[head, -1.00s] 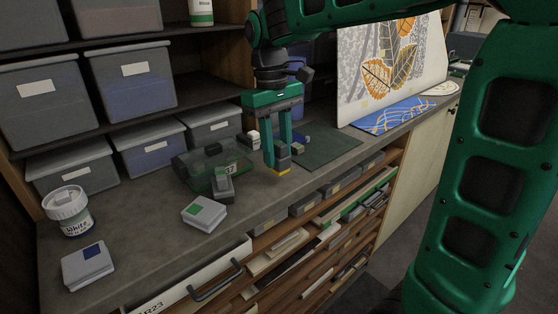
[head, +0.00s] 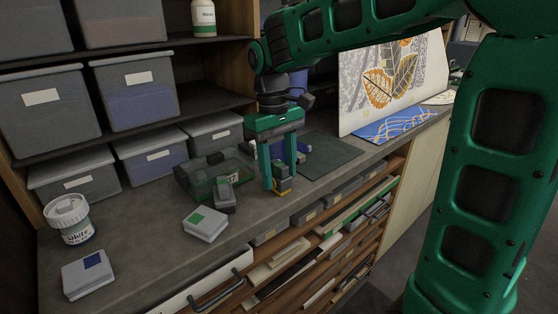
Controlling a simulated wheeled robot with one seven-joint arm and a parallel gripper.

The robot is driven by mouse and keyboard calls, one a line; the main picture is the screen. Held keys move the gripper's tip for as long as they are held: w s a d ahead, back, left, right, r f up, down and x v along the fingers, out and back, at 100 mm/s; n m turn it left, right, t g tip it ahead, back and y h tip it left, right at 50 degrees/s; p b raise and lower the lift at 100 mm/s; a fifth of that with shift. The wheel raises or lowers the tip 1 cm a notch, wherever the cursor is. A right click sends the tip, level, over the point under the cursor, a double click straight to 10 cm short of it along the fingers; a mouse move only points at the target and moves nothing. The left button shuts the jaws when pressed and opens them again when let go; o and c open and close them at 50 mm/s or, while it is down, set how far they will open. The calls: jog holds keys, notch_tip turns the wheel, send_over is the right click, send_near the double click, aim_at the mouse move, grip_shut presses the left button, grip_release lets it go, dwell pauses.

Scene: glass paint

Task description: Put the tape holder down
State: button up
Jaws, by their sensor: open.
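My gripper (head: 279,182) points down over the middle of the grey counter (head: 150,250), near its front edge. Its two green fingers are apart. A small dark grey block with a yellow lower edge, seemingly the tape holder (head: 283,184), is between the fingertips, low at the counter top. It seems to rest on the counter, but the fingers partly hide it. I cannot tell whether a finger still touches it.
A green see-through case (head: 200,176) and a grey piece (head: 224,195) lie left of my gripper. A green-labelled box (head: 206,223), a blue-labelled box (head: 88,274) and a white jar (head: 70,220) stand further left. A dark green mat (head: 328,157) lies right.

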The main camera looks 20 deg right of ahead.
aim_at(276, 161)
jog(key=r, duration=0.4)
jog(key=w+r, duration=0.1)
jog(key=r, duration=0.6)
jog(key=shift+w+a+r, duration=0.2)
jog(key=shift+a+r, duration=0.05)
jog(key=shift+r, duration=0.1)
jog(key=shift+d, duration=0.1)
jog(key=s+d+f+m, duration=0.2)
jog(key=s+d+f, duration=0.25)
jog(key=d, duration=0.25)
jog(key=s+d+f+m, duration=0.3)
jog(key=s+d, duration=0.3)
jog(key=d, duration=0.1)
jog(key=s+d+f+m, duration=0.2)
jog(key=s+f, duration=0.3)
jog(key=s, duration=0.2)
jog(key=s+d+f+m+t, duration=0.1)
jog(key=s+d+f+m, duration=0.1)
jog(key=s+f, duration=0.4)
jog(key=shift+s+d+f+m+y, duration=0.2)
jog(key=shift+s+m+y, duration=0.1)
jog(key=shift+s+m, duration=0.25)
jog(key=shift+s+r, duration=0.1)
jog(key=shift+c, duration=0.2)
